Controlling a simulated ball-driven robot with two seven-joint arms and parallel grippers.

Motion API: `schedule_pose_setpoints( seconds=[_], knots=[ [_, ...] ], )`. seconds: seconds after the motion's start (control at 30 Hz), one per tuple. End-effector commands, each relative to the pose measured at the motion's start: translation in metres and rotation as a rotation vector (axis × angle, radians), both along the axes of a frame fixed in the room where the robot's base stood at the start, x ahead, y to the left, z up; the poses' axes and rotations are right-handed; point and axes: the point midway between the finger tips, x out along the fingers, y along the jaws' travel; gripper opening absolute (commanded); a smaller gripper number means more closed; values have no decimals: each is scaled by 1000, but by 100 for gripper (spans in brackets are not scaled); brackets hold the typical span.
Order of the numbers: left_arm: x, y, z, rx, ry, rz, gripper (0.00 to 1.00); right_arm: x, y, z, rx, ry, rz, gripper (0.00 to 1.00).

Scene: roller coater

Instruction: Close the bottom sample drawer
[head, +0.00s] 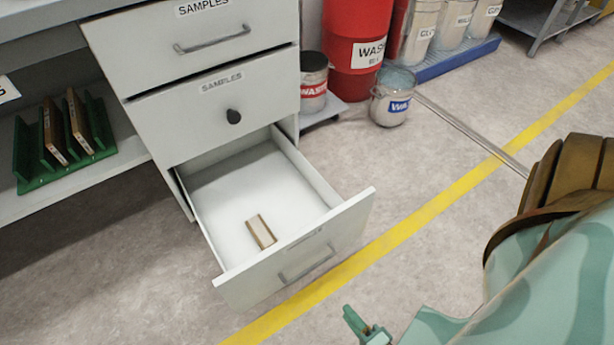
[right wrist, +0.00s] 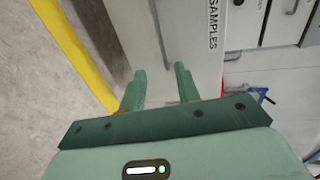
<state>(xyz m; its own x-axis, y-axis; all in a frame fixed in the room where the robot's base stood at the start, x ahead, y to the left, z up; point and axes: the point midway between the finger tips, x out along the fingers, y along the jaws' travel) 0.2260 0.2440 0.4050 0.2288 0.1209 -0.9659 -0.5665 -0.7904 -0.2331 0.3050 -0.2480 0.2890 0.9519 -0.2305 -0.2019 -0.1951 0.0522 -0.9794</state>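The bottom sample drawer (head: 294,267) is pulled far out of the white cabinet, its front panel towards me with a grey bar handle (head: 307,265). A small wooden block (head: 261,232) lies inside on the drawer floor. My right gripper (head: 364,326) is low at the bottom of the head view, in front of the drawer and right of its handle. In the right wrist view, its two green fingers (right wrist: 160,76) are apart with nothing between them, facing the labelled drawer front (right wrist: 185,40). I cannot tell whether they touch it. My left gripper is out of view.
Two upper drawers (head: 178,128) are shut. A green rack (head: 65,145) stands on the shelf at left. A metal bucket (head: 392,98) and a red drum (head: 355,45) stand behind.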

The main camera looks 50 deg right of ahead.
Motion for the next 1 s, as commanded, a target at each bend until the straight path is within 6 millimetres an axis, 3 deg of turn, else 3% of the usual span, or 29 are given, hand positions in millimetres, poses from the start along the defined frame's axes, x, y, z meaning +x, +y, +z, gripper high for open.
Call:
schedule_pose_setpoints(
  seconds=[0.4,0.6,0.8,1.0],
  knots=[
    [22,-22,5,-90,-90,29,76,92,-23,-22,-3,2,2,33],
    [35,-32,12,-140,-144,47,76,129,-32,-30,-4,3,2,33],
    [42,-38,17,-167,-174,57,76,146,-35,-32,-4,3,3,33],
    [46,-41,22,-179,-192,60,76,148,-36,-31,-4,2,3,33]
  ],
)
